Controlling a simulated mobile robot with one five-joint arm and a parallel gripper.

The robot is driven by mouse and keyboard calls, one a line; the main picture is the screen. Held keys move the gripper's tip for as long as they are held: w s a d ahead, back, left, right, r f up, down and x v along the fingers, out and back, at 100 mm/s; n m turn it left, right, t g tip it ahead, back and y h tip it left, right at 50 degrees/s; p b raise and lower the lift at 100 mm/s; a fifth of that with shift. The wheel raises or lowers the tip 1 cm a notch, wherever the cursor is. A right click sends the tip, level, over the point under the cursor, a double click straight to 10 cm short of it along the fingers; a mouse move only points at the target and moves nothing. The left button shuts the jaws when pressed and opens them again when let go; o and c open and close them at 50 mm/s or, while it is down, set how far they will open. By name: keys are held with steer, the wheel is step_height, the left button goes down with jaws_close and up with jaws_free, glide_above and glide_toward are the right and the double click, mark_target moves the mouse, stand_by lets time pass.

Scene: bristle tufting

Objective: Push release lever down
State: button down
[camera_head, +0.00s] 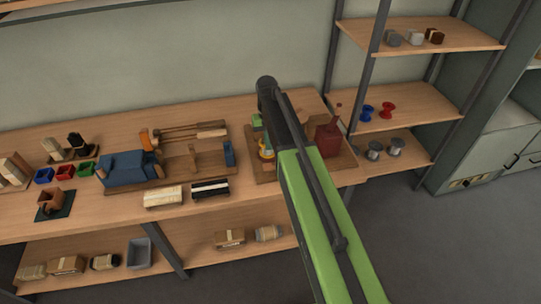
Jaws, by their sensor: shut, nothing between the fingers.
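I cannot tell for sure which part is the release lever. A dark red device (327,140) with a thin upright rod (338,112) stands on another wooden board (345,163) at the right. My green arm reaches up from the bottom right across the front of this right board. The arm's dark upper end is above the board's left part. My gripper does not show; the arm may hide it.
Small coloured bins (65,173), brushes (163,196) and long-handled tools (210,130) lie on the bench (100,215). Shelves at the right hold blue and red spools (388,110). The grey floor (430,250) at the lower right is clear.

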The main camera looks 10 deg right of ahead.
step_height(320, 180, up, 14)
steer(key=w+p, duration=0.1)
steer(key=p, duration=1)
steer(key=shift+w+f+p, duration=0.2)
steer(key=shift+f+p, duration=0.05)
steer(key=shift+p, duration=0.15)
